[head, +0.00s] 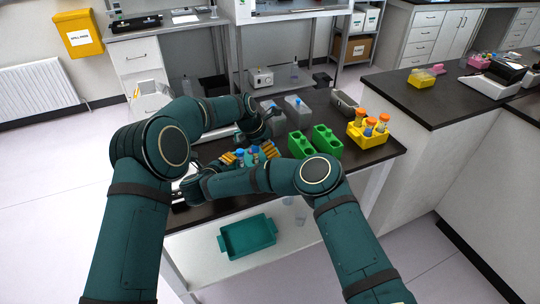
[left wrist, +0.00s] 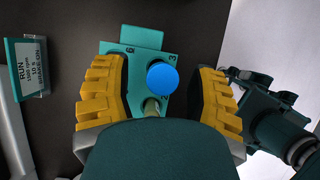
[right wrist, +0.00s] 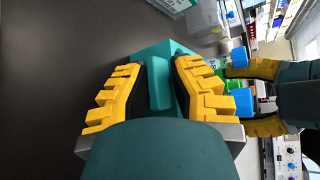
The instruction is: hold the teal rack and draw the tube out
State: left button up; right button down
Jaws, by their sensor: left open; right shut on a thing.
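The teal rack (left wrist: 143,37) lies below my left gripper in the left wrist view, with numbers on its top. A blue-capped tube (left wrist: 162,78) stands in it. My left gripper (left wrist: 160,84) is open, with its yellow fingers on either side of the blue cap and apart from it. My right gripper (right wrist: 157,68) is shut on the teal rack, which also shows between its fingers in the right wrist view (right wrist: 160,88). Two blue caps (right wrist: 239,57) show beside the left fingers there. In the head view my arms partly hide the rack.
Two green racks (head: 301,144) and a yellow rack (head: 360,139) with orange-capped tubes stand to the right on the dark bench. Clear boxes (head: 297,105) stand behind. A small RUN label (left wrist: 28,66) is left of the rack. A teal tray (head: 248,237) sits below.

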pick_arm(q)
grip_shut()
jog(key=shift+r, duration=0.65)
jog(key=shift+r, duration=3.1)
jog(key=shift+r, duration=0.1)
notch_tip(320, 180, up, 7)
pick_arm(e)
jog(key=c, duration=0.9)
grip_release()
